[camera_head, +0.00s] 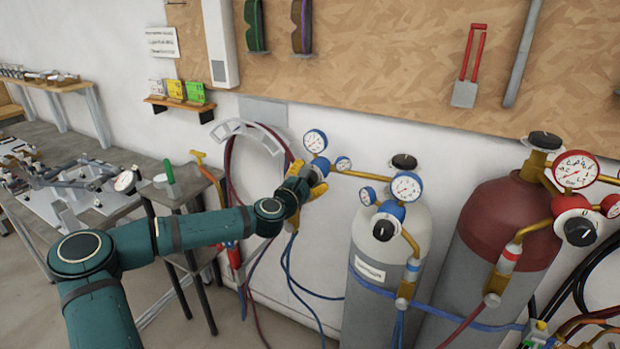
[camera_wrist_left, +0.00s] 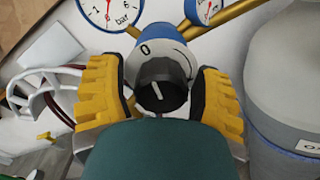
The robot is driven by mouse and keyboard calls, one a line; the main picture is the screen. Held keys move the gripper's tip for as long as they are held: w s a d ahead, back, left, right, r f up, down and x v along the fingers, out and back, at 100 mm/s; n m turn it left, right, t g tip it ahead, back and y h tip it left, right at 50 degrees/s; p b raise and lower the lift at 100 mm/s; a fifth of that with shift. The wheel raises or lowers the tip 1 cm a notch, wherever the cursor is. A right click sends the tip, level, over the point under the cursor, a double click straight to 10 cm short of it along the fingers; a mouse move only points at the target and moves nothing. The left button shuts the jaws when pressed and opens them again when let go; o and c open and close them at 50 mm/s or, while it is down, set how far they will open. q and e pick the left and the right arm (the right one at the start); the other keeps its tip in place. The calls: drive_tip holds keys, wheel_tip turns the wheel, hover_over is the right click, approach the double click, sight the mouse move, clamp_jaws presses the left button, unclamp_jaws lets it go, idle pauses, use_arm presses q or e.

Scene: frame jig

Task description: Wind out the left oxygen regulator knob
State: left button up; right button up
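The left oxygen regulator is blue, with a large gauge (camera_head: 315,141) and a smaller gauge (camera_head: 343,163). My left gripper (camera_head: 308,183) is at its front and hides its knob in the head view. In the left wrist view, the black knob (camera_wrist_left: 161,95) has a white pointer line and sits before a white dial marked 0. The yellow-backed fingers of the left gripper (camera_wrist_left: 163,92) stand on either side of the knob, with dark pads very close to it. I cannot tell whether the pads touch it. My right gripper is not in view.
A second blue regulator (camera_head: 388,220) sits by the grey cylinder (camera_head: 372,258) close to the right. A maroon-topped cylinder (camera_head: 508,222) with a red-gauge regulator (camera_head: 575,171) stands beyond. Hoses (camera_head: 233,165) hang behind my gripper. A small dark stand (camera_head: 180,195) stands at left.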

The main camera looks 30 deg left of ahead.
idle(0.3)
use_arm(q)
drive_tip(key=s, duration=1.2)
drive_tip(key=shift+d, duration=0.25)
drive_tip(key=s+d+f+m+g+h, duration=0.2)
drive_tip(key=d+f+m+g+h, duration=0.2)
drive_tip(key=d+f+m, duration=0.55)
drive_tip(key=s+d+f+m+g+h, duration=0.2)
drive_tip(key=d+f+m+g+h, duration=0.2)
drive_tip(key=d+f, duration=0.9)
drive_tip(key=s+d+f+m+g, duration=0.4)
drive_tip(key=s+d+f+m, duration=0.15)
drive_tip(key=s+d, duration=0.2)
drive_tip(key=s+a+f+m+g+y, duration=0.2)
drive_tip(key=s+f+m+g+y, duration=0.1)
drive_tip(key=s+m, duration=0.5)
drive_tip(key=shift+s+a+f+g, duration=0.2)
drive_tip(key=shift+s+f+g, duration=0.5)
drive_tip(key=shift+f, duration=0.4)
drive_tip(key=shift+w, duration=0.1)
